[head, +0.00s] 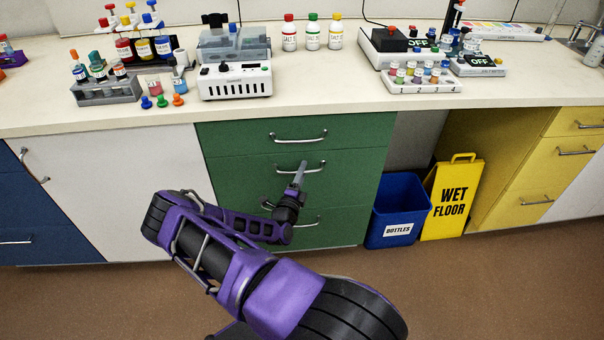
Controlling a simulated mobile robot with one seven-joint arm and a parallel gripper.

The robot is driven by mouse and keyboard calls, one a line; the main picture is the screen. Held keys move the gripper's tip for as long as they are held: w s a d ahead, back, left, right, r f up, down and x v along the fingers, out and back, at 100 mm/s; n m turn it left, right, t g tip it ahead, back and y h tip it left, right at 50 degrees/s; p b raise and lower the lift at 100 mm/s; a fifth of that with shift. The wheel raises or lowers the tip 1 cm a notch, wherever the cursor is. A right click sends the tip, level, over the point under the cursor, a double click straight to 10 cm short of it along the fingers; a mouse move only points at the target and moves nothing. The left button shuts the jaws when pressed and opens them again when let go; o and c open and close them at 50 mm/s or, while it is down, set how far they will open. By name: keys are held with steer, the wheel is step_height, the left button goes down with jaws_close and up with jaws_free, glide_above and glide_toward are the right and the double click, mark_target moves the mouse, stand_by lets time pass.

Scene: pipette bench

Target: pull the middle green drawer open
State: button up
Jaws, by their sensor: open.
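The green cabinet has three stacked drawers, each with a curved metal handle. The middle green drawer (235,178) looks shut, its front in line with the others. Its handle (318,168) runs across the upper part of that front. My gripper (300,168) is at the middle of this handle, with a grey finger overlapping it in the picture. The gripper is open; I cannot tell whether the handle lies between the fingers or touches them. My arm hides part of the lower drawers and part of the bottom handle (310,220).
The top green drawer (230,138) is shut above. A blue bottles bin (398,205) and a yellow wet floor sign (452,200) stand right of the cabinet. The counter (330,85) above holds racks, bottles and instruments. The floor (450,280) in front is clear.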

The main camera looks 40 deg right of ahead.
jaws_close()
stand_by(1.5)
